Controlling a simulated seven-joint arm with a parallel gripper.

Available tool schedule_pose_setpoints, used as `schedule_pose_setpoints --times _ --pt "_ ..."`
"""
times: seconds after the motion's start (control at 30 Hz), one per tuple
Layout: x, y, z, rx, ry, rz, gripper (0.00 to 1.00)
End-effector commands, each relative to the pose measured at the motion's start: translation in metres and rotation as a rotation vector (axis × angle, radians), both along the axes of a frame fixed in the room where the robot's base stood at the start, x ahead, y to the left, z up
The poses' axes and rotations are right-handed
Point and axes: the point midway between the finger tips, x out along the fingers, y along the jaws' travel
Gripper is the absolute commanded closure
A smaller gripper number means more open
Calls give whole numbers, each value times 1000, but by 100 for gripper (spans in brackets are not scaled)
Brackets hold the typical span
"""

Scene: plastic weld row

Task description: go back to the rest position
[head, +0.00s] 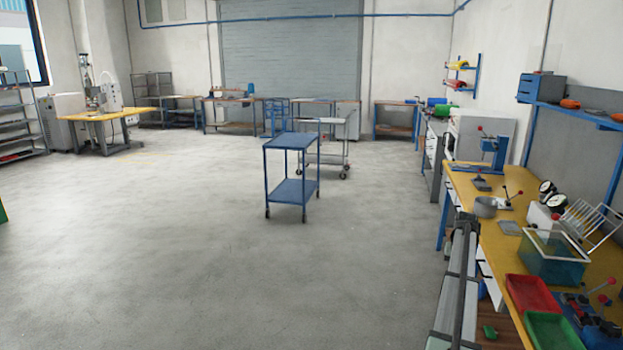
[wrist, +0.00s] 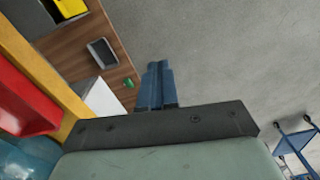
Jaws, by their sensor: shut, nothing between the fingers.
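My gripper (wrist: 158,68) shows in the wrist view, its two blue fingers together with nothing between them. It hangs over the bare grey floor, just right of a brown wooden board (wrist: 75,50). A small green piece (wrist: 129,83) lies on that board close to the fingers, apart from them.
A yellow-topped bench (head: 485,235) runs along the right with a red tray (head: 531,295), a green tray (head: 550,331) and a glass tank (head: 550,262). A blue cart (head: 291,142) stands mid-floor. The floor (head: 200,260) left of the bench is clear.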

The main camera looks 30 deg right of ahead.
Motion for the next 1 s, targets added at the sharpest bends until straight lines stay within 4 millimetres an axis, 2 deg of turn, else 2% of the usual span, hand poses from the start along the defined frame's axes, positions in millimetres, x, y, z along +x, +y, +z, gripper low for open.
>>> schedule_pose_setpoints --times 0.03,0.2,0.4,0.5,0.73,1.0 --pt "17 31 -12 2 2 33 100" --pt "65 111 -44 2 2 127 100" --pt "107 208 -78 1 1 236 100" --pt "122 257 -93 2 1 290 100" --pt "140 370 -126 1 1 416 100" --pt "137 496 -158 0 0 564 100"
